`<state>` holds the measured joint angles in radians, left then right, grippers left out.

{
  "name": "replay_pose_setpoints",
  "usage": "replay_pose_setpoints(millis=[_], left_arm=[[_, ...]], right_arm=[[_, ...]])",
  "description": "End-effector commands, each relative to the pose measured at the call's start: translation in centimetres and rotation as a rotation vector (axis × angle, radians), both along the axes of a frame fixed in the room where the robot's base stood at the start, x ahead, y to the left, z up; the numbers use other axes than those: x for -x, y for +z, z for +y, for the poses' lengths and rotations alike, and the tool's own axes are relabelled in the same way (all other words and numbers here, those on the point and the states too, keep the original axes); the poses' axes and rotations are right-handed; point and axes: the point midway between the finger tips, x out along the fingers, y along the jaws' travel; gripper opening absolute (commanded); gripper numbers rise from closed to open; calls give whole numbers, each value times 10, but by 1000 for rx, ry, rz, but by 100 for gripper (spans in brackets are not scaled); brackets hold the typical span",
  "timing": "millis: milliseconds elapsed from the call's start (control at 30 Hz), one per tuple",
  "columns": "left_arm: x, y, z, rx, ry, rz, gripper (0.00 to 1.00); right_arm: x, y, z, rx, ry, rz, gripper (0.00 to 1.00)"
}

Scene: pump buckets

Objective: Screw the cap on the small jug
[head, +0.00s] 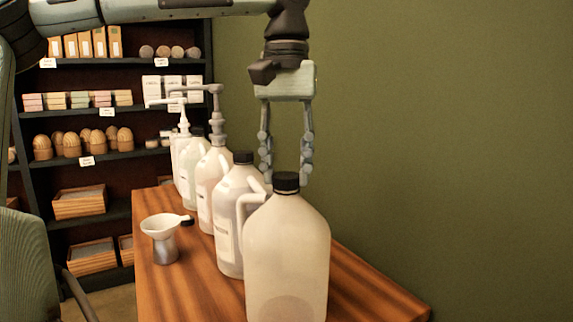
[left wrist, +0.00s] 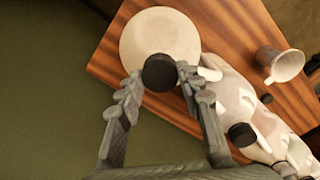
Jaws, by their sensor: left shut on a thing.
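The jug nearest me (head: 287,260) is a cream-white plastic jug with a side handle, upright on the wooden table. Its black cap (head: 286,183) sits at the top of its neck. My left gripper (head: 287,174) points down from above, its fingers on either side of this cap. In the left wrist view the cap (left wrist: 160,72) lies between the two fingertips (left wrist: 160,78), and the round jug body (left wrist: 158,36) shows beneath. The gripper is shut on the cap. I cannot tell how the threads sit. My right gripper is not in view.
A second black-capped jug (head: 236,210) stands close behind, with pump-topped bottles (head: 208,182) farther back in a row. A white funnel on a metal cup (head: 165,240) is at the left on the wooden table (head: 365,285). Stocked shelves stand behind; a green wall is at right.

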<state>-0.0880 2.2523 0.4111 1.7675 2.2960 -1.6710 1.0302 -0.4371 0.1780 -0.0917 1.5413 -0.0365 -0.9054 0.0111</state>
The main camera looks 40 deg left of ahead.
Motion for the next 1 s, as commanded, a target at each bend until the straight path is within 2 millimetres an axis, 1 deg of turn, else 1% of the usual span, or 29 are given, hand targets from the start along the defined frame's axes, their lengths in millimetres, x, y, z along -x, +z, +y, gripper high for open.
replay_pose_setpoints(millis=[33, 200, 300, 400, 500, 700, 733, 867, 900, 1000], left_arm=[[0, -1, 0, 3, -94, 1, 1], [0, -1, 0, 2, -425, 0, 1], [0, -1, 0, 2, -604, 1, 1], [0, -1, 0, 0, -726, 1, 1], [0, -1, 0, -1, -778, 0, 1], [0, -1, 0, 0, -781, 1, 1], [0, -1, 0, 0, -781, 1, 38], [0, -1, 0, 0, -780, 1, 54], [0, -1, 0, 0, -780, 1, 57], [0, -1, 0, 0, -779, 1, 57]], right_arm=[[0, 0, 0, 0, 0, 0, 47], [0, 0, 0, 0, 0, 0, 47], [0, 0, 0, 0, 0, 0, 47], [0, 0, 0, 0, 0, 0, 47], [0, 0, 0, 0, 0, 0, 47], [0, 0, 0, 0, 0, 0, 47], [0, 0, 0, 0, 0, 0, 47], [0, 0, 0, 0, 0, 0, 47], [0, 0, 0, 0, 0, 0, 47], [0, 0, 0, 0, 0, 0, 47]])
